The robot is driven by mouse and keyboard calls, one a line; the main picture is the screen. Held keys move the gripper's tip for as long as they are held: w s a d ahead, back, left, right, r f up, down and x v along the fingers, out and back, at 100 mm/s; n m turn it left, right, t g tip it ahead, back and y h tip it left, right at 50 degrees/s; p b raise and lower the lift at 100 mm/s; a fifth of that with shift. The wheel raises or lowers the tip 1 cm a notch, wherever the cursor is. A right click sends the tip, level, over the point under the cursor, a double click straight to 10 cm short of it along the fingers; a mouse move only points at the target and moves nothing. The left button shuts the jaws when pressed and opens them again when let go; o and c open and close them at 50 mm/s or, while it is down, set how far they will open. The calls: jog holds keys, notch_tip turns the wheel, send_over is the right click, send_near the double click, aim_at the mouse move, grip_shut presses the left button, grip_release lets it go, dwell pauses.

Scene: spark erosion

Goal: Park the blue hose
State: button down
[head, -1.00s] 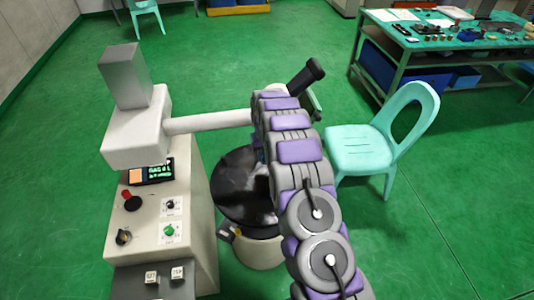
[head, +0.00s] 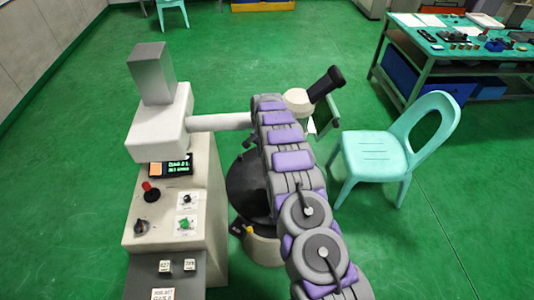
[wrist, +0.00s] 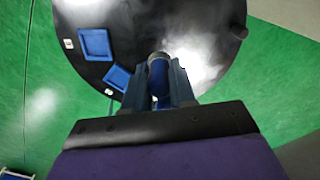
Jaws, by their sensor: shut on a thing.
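In the wrist view my gripper (wrist: 168,88) points down over a black round table top. Its fingers are shut on the blue hose (wrist: 160,92), of which a short blue piece with a grey ringed end shows between them. The rest of the hose is hidden. In the head view my purple and grey arm reaches forward over the round table and hides the gripper and hose. I cannot tell whether the hose end touches the table.
The black round table top (wrist: 105,45) carries blue square trays (wrist: 95,44). A cream machine with control panel (head: 165,215) stands left, its horizontal arm (head: 220,122) reaching right towards a black tube (head: 326,84). A turquoise chair (head: 375,155) stands right; a cluttered workbench (head: 460,45) is beyond. Green floor is open between.

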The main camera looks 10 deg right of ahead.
jog(key=shift+w+a, duration=0.2)
dwell(0.4)
jog(key=c, duration=0.9)
grip_release()
notch_tip(320, 180, up, 17)
jog(key=shift+a+r+p, duration=0.1)
jog(key=shift+r+p, duration=0.05)
jog(key=shift+p, duration=0.35)
jog(key=shift+c, duration=0.6)
